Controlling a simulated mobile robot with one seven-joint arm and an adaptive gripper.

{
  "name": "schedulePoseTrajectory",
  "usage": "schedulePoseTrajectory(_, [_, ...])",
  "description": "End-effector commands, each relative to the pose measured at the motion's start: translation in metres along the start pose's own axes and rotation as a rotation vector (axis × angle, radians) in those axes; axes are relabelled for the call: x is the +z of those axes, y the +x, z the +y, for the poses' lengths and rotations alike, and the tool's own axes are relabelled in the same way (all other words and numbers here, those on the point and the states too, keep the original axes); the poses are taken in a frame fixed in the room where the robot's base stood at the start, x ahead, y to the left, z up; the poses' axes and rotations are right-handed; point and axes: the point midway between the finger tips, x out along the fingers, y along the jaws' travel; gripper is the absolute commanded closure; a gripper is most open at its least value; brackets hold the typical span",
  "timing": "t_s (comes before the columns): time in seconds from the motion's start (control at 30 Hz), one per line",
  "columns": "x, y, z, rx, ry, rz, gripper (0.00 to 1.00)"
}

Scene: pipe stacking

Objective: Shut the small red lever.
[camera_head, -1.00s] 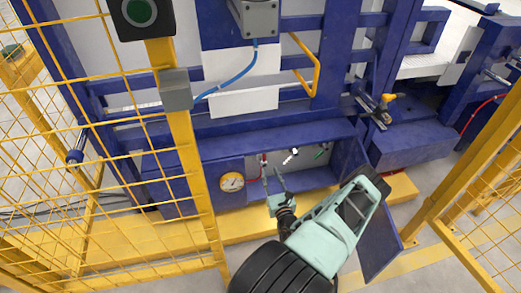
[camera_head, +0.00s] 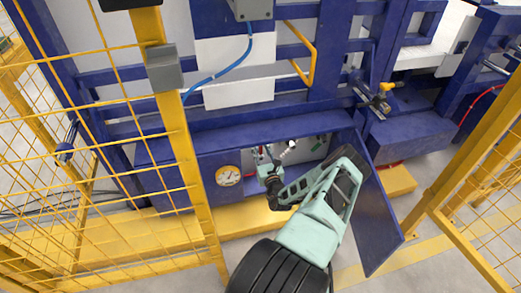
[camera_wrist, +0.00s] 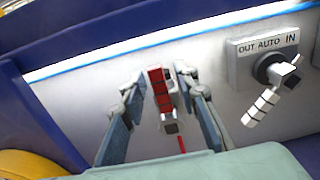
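The small red lever (camera_wrist: 158,82) shows in the wrist view on the pale back panel of the blue cabinet. It points up the picture, with a grey fitting (camera_wrist: 169,126) at its lower end and a red line below. My gripper (camera_wrist: 160,72) is open, with one finger on each side of the lever. Gaps show between the fingers and the lever, though I cannot tell its depth between them. In the head view my gripper (camera_head: 265,158) reaches into the cabinet opening, and the lever is mostly hidden there.
A selector switch (camera_wrist: 275,72) marked OUT AUTO IN, with a white handle, is right of my gripper. A round yellow gauge (camera_head: 228,176) is on the cabinet's left front. The blue door (camera_head: 383,225) hangs open at the right. Yellow mesh fence (camera_head: 175,130) stands at the left.

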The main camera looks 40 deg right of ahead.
Motion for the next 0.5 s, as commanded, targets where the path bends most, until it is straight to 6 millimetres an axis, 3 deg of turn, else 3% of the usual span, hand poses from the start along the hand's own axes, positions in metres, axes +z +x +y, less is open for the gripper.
schedulePoseTrajectory(0.13, [0.0003,-0.0001,0.0002,0.000,0.000,0.000,0.72])
schedulePoseTrajectory(0.4, [0.0001,-0.0004,0.0004,0.001,0.000,0.000,1.00])
schedulePoseTrajectory(0.5, [0.0000,-0.0004,0.0005,0.001,0.000,0.000,1.00])
